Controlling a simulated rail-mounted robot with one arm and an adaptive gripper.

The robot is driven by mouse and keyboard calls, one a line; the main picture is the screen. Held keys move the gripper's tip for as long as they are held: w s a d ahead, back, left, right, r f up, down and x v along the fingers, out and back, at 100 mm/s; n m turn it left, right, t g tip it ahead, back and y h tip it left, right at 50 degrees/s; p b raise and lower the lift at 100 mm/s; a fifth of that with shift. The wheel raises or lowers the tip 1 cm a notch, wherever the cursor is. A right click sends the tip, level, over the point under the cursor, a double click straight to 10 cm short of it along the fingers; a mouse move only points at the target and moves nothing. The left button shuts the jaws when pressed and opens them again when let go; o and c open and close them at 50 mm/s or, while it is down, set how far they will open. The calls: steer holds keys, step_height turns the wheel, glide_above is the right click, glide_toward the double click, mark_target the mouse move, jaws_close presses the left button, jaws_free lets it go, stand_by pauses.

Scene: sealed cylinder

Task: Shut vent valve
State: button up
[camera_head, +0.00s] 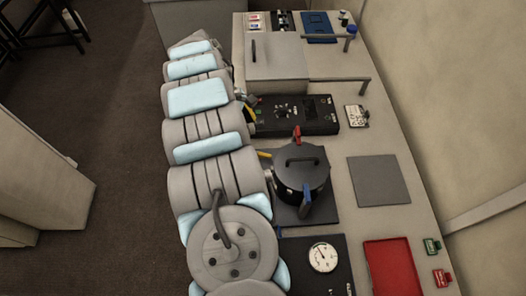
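A yellow piece (263,154) sticks out left of the cylinder, partly hidden by my arm. I cannot tell which of these is the vent valve. My arm runs along the left edge of the bench. A small grey part shows beside it near the black panel; I cannot tell whether it is my gripper.
A black control panel (293,115) and a grey box (276,63) with a handle stand beyond the cylinder. A dial gauge (323,257) sits nearer. A grey mat (378,180) lies empty to the right. A red tray (394,268) and small green and red items lie at the lower right.

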mark_target(266, 155)
steer(key=x, duration=1.5)
steer(key=shift+w+f, duration=0.1)
steer(key=shift+f, duration=0.05)
jaws_close()
